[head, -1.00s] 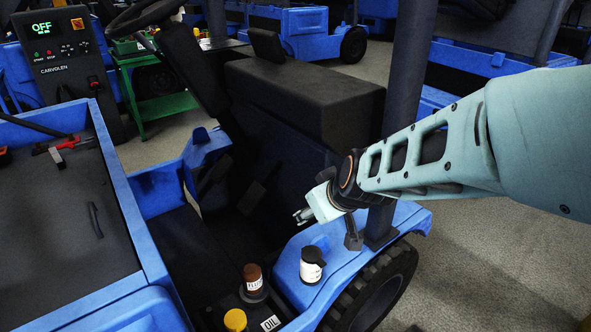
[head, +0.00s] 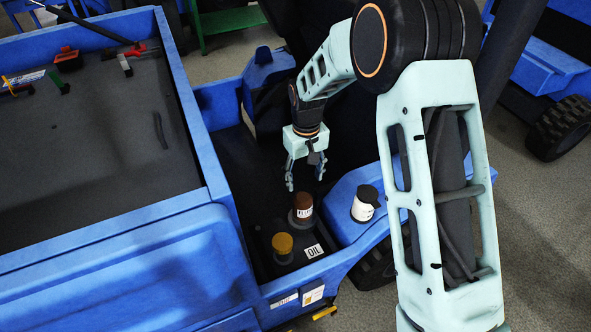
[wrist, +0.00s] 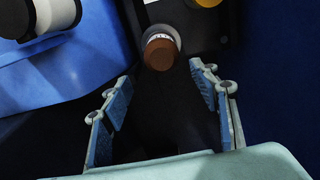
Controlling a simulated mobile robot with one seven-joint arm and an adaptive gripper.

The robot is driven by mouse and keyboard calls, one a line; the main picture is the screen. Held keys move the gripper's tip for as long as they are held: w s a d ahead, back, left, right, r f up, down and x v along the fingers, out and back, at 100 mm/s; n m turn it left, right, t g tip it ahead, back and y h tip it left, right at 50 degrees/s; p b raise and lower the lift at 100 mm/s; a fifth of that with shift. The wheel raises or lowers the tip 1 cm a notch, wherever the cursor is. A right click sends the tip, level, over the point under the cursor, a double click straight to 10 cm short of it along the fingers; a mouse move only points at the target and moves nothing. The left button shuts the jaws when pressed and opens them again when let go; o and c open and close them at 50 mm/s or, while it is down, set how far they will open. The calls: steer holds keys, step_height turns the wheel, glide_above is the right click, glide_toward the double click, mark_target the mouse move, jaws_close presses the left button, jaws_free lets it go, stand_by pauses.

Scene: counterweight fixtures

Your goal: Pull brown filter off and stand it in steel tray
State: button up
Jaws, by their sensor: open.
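The brown filter (head: 302,202), a short cylinder with a white label band, stands upright on a dark collar in the footwell of the blue vehicle. It also shows in the wrist view (wrist: 160,54), near the top centre. My gripper (head: 305,183) points down with its fingers apart and empty, above and close behind the filter in the head view. In the wrist view my gripper (wrist: 161,88) has the filter beyond its tips, between their lines and not touching them. I cannot make out a steel tray for certain.
A yellow cap (head: 282,243) stands left of the filter, beside an OIL label (head: 314,251). A white canister with a black lid (head: 364,204) stands on the blue fender at right. A blue-walled bed with a grey floor (head: 100,140) holds several tools at left.

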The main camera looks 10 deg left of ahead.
mark_target(303, 197)
steer(key=shift+a+f, duration=0.15)
steer(key=shift+f, duration=0.3)
step_height(303, 197, down, 10)
steer(key=b, duration=0.6)
steer(key=shift+r, duration=0.2)
steer(key=c, duration=1.4)
